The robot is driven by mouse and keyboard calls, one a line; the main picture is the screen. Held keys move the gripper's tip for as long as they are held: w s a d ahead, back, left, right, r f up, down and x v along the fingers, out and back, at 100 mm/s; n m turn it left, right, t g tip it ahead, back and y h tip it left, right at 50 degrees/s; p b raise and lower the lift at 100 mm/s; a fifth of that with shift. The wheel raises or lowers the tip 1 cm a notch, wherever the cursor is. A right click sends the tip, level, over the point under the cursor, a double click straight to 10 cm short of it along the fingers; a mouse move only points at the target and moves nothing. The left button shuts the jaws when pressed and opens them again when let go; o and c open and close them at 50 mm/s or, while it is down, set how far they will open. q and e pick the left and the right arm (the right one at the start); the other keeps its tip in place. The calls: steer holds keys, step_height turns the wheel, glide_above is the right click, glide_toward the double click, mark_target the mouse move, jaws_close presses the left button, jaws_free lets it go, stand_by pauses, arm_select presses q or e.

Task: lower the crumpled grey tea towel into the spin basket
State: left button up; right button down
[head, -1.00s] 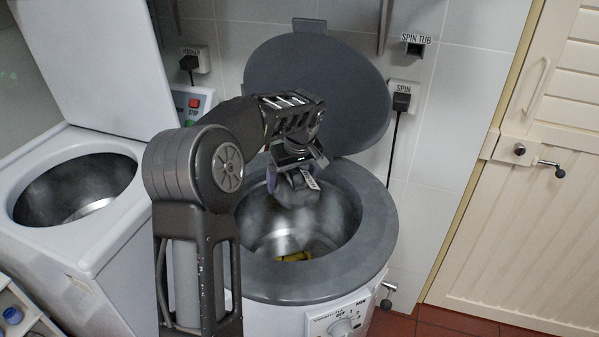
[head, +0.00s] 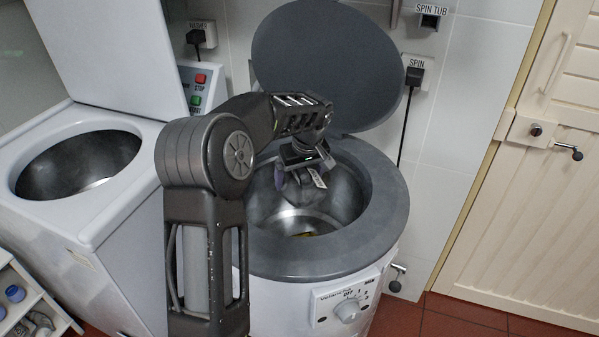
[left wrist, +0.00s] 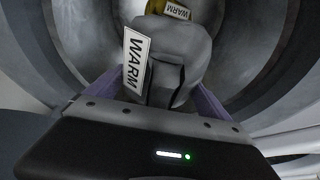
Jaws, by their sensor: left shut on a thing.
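The crumpled grey tea towel (head: 304,187) hangs from my left gripper (head: 309,176) inside the mouth of the spin basket (head: 345,192). In the left wrist view the towel (left wrist: 181,50) is bunched between the purple-sided fingers, with a white tag reading WARM. The gripper is shut on it and points down into the basket, with metal wall around it. A yellow item shows at the basket's bottom (head: 306,234); in the left wrist view a yellow piece (left wrist: 176,8) with a WARM tag is beyond the towel. My right gripper is not in view.
The spin tub's round grey lid (head: 325,65) stands open behind the basket. A wide grey rim (head: 385,225) surrounds the opening. A white washer (head: 120,215) with an open tub stands at left. A dial panel (head: 347,308) is at the front, a cream door (head: 540,200) at right.

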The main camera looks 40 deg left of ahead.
arm_select(q)
step_height(320, 180, down, 17)
steer(key=b, duration=0.9)
steer(key=shift+f+b, duration=0.1)
steer(key=shift+b, duration=0.2)
steer(key=o, duration=1.3)
steer(key=shift+o, duration=0.2)
steer(key=v, duration=0.7)
steer(key=shift+r, duration=0.4)
steer(key=shift+d, duration=0.1)
